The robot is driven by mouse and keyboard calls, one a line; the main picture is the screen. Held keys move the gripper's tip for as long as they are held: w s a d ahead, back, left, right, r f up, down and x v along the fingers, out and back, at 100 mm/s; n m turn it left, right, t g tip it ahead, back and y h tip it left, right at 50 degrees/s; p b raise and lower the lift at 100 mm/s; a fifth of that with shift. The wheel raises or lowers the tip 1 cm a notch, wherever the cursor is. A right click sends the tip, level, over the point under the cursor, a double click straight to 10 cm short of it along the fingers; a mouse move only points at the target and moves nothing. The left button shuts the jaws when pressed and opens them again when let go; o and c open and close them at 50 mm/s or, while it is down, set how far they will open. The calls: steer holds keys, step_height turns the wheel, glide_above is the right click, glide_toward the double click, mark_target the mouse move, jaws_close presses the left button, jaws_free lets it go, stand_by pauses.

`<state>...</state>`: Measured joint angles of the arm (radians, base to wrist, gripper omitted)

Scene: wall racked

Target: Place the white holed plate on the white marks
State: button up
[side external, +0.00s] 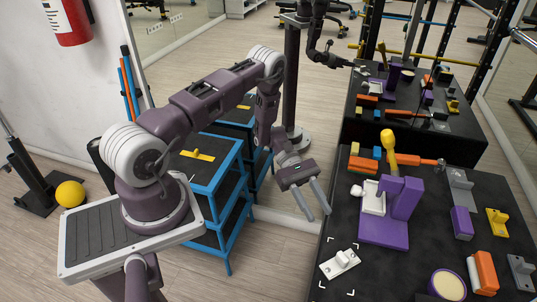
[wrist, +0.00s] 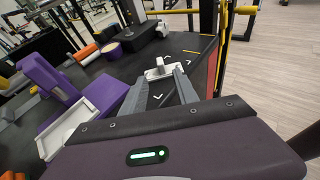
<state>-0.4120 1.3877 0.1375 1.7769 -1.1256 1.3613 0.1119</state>
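A white plate (side external: 340,262) with a raised knob lies on the black table, at an angle, among white corner marks (side external: 356,246). It also shows in the wrist view (wrist: 161,71), beyond my fingers, with a mark (wrist: 158,97) nearer. Another white piece, tray-like (side external: 373,199), rests against the purple stand (side external: 384,232); it also shows in the wrist view (wrist: 68,128). I cannot make out holes in either piece. My gripper (side external: 318,214) is open and empty, high beside the table's left edge, apart from both white pieces. Its two fingers (wrist: 160,82) are spread.
A yellow-headed tool (side external: 388,142), an orange hammer-like tool (side external: 420,161) and coloured blocks stand at the back. A purple block (side external: 462,223), orange block (side external: 484,272) and purple cylinder (side external: 448,285) are on the right.

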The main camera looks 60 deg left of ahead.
steer(key=s+d+r+m+g+y, duration=0.1)
steer(key=s+r+m+y, duration=0.15)
steer(key=r, duration=0.45)
steer(key=s+d+r+m+y, duration=0.1)
steer(key=r+m+y, duration=0.1)
steer(key=r+m, duration=0.35)
steer(key=s+d+r+m+g+y, duration=0.1)
steer(key=r+y, duration=0.1)
steer(key=r, duration=0.7)
steer(key=s+a+r+m+t+y, duration=0.1)
steer(key=s+r+m+t+y, duration=0.3)
steer(key=s, duration=0.4)
steer(key=s+a+r+m+t+y, duration=0.2)
steer(key=s+r+m+t+y, duration=0.2)
steer(key=s+r, duration=0.2)
steer(key=shift+s+r, duration=0.4)
steer(key=shift+s, duration=0.65)
steer(key=shift+a, duration=0.1)
